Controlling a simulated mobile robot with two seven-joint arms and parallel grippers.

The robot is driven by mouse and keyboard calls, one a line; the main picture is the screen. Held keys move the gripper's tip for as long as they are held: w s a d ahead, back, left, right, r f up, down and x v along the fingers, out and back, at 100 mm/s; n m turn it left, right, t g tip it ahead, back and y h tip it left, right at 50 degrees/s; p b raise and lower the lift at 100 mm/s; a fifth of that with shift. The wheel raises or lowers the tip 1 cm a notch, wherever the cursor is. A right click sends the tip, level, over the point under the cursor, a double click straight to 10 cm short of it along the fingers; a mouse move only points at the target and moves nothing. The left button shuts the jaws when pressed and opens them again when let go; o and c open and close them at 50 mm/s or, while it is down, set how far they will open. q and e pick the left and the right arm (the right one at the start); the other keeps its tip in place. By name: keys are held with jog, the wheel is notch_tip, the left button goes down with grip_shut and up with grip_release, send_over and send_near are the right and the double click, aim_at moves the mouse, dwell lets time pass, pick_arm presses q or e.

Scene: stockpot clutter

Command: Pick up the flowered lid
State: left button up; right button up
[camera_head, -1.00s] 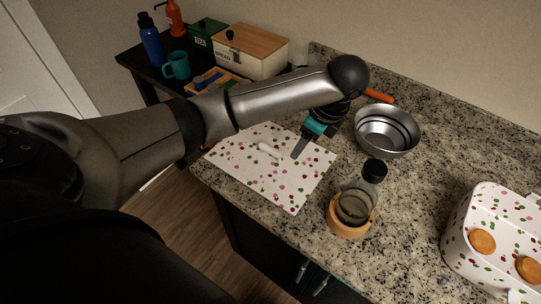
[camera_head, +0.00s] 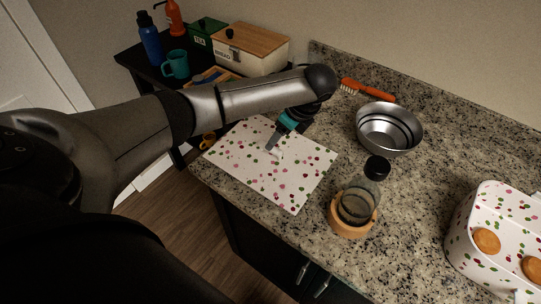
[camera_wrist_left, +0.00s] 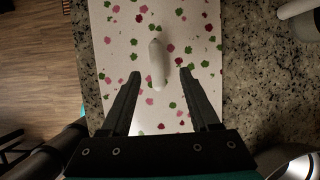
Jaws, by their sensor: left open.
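The flowered lid (camera_head: 290,182) is a flat white rectangle with red, pink and green flowers, lying on the granite counter near its left end. A white bar handle stands at its middle; in the left wrist view the handle (camera_wrist_left: 157,64) shows between and a little beyond the fingertips of my left gripper (camera_wrist_left: 160,74). In the head view my left gripper (camera_head: 272,148) points down over the lid by the handle, which it partly covers. The gripper is open and empty. My right gripper is not in view.
A steel bowl (camera_head: 389,130) stands behind and right of the lid, with an orange brush (camera_head: 368,90) by the wall. A glass bottle (camera_head: 359,200) stands in a wooden ring right of the lid. A flowered box (camera_head: 462,236) sits far right. A dark side table (camera_head: 150,72) holds containers.

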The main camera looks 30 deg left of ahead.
aim_at(270, 152)
pick_arm(q)
jog(key=x, duration=0.5)
jog(key=shift+s+d+f, duration=0.15)
jog(key=shift+s+d, duration=0.05)
jog(key=shift+s, duration=0.05)
jog(key=shift+c, duration=0.3)
grip_shut()
